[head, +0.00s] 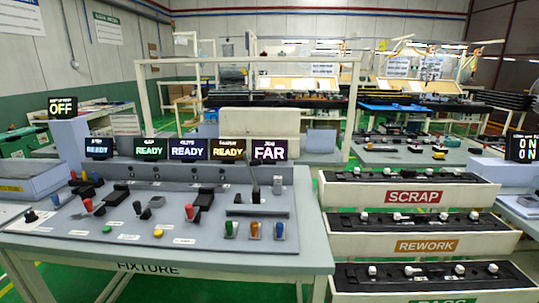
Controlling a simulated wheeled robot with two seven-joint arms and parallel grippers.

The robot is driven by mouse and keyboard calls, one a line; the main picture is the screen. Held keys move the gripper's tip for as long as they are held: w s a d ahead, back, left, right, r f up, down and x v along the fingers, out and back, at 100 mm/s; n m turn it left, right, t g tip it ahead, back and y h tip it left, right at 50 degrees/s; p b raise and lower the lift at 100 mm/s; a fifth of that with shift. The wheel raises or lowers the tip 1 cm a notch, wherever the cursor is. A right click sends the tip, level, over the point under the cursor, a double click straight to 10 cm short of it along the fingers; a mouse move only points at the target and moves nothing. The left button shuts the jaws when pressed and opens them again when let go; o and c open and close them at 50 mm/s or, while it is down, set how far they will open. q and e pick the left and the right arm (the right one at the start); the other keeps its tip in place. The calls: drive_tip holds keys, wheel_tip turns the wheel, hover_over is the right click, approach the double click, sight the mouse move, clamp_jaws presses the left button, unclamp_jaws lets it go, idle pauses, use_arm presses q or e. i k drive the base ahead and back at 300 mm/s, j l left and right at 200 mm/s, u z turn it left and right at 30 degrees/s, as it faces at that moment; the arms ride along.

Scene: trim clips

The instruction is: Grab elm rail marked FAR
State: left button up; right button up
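A small screen reading FAR (270,150) in white on a purple ground stands at the right end of a row of displays on the fixture table (150,255). Below it a thin dark upright lever (254,180) rises from a dark slotted block (257,208), with a small grey piece (277,185) beside it. I cannot tell any of these as an elm rail; no wooden rail is clearly seen. Neither of my grippers shows in the head view.
Coloured handles, including a red one (189,211), cover the table panel. Bins labelled SCRAP (412,196) and REWORK (427,246) stand at right. Displays reading READY (187,149) line the table's back.

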sight(458, 274)
drive_tip(key=i+z, duration=0.1)
drive_tip(key=z, duration=0.55)
drive_tip(key=i+z, duration=0.15)
drive_tip(key=z, duration=0.2)
